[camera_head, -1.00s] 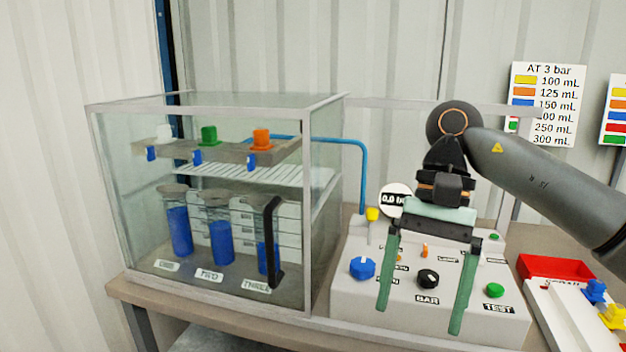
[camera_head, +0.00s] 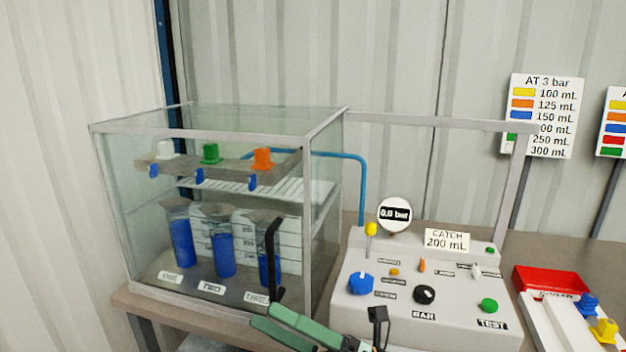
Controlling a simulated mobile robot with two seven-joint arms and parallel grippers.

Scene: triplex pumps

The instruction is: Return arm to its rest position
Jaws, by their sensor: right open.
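The rest of my right arm is mostly cut off by the bottom edge. My left gripper is not in view.
The control panel (camera_head: 340,300) stands right of the cabinet, with knobs, a gauge (camera_head: 395,215) reading 0.0 bar and a "CATCH 200 mL" sign (camera_head: 447,240). A red tray (camera_head: 549,278) and coloured nozzles (camera_head: 604,331) lie at the right. Space above the panel is clear.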

